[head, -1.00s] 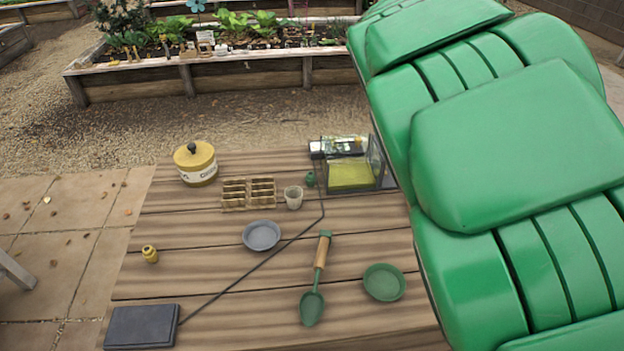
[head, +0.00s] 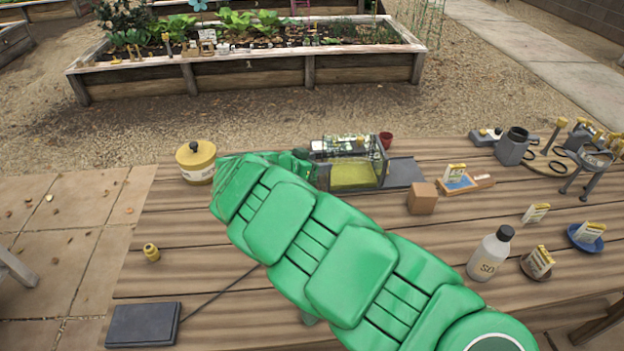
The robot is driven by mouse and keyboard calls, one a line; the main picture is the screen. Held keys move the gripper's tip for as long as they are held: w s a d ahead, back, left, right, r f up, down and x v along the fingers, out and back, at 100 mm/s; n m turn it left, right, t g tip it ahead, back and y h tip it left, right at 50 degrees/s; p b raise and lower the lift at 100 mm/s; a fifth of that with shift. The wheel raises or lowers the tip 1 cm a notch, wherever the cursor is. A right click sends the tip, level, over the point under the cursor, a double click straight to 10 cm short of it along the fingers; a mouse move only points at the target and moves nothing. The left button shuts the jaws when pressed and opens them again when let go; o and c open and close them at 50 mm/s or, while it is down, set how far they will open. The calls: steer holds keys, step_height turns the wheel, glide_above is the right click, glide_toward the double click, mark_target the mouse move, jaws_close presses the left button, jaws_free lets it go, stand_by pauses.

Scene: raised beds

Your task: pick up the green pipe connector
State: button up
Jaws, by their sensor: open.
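I cannot make out the green pipe connector now; my green arm (head: 315,245) covers the table just left of the clear box, where a small green piece stood in the earlier view. My arm reaches from the lower right up to the left, and its far end lies between the yellow canister and the clear box. A dark green part shows at the box's left edge, but I cannot tell what it is. My gripper's fingers are hidden behind the arm.
The yellow canister (head: 196,162) stands close left of the arm. The clear box (head: 352,176) is close on its right. A brown block (head: 422,198) and a white bottle (head: 490,254) stand further right. A small yellow piece (head: 151,252) and dark pad (head: 143,325) are at left.

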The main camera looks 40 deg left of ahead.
steer(key=shift+n+y, duration=0.4)
steer(key=shift+y, duration=0.3)
steer(key=s+a+f, duration=0.4)
steer(key=s+f, duration=0.1)
steer(key=shift+a, duration=0.3)
steer(key=shift+x, duration=3.9)
steer(key=shift+s+f, duration=0.1)
steer(key=shift+f, duration=0.05)
jaws_close()
